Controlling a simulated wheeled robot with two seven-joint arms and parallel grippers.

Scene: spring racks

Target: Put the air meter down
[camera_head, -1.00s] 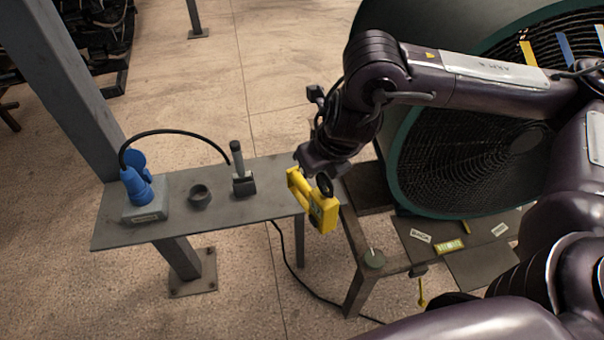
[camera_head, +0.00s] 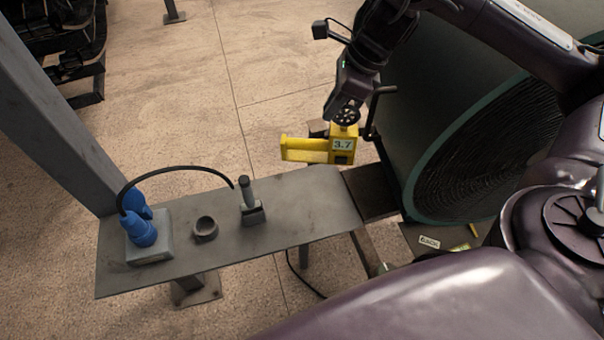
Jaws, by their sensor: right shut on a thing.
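The yellow air meter (camera_head: 308,150) has a display reading 3.7 and a long yellow side piece pointing left. My right gripper (camera_head: 346,118) is shut on it at its top right end. It is held above and behind the right part of the grey metal shelf (camera_head: 300,212), apart from the shelf surface as far as I can tell. My left gripper is not in view.
On the shelf's left stand a blue plug device on a grey block (camera_head: 150,247) with a black cable, a small dark ring cup (camera_head: 205,229) and a grey-handled tool in a holder (camera_head: 252,213). The shelf's right half is clear. A large coil (camera_head: 490,160) stands at right, a grey post (camera_head: 60,120) at left.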

